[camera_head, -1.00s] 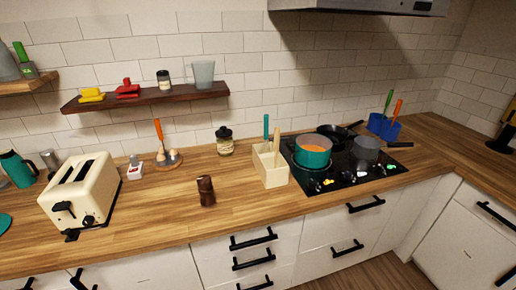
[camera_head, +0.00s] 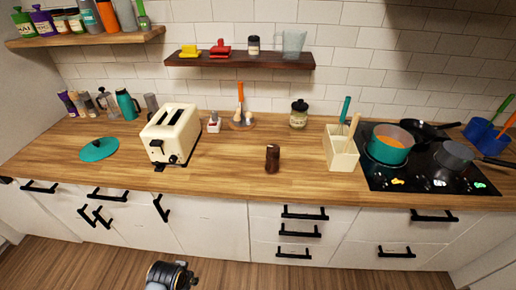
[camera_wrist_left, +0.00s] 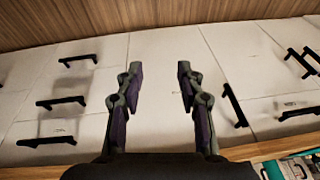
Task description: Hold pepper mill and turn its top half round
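The pepper mill (camera_head: 272,158) is a small dark brown cylinder standing upright on the wooden counter in the head view, near the front edge and left of the cream utensil box. Nothing touches it. My left gripper (camera_wrist_left: 159,76) is open and empty in the left wrist view, with its two dark fingers apart in front of white cabinet fronts. The mill is not seen in that view. A piece of my own arm shows at the bottom of the head view, low in front of the cabinets. My right gripper is not in view.
A cream toaster (camera_head: 172,134) stands left of the mill and a cream utensil box (camera_head: 342,152) to its right. Beyond the box is a black stove (camera_head: 430,172) with pots. A glass jar (camera_head: 298,115) stands behind. The counter close around the mill is clear.

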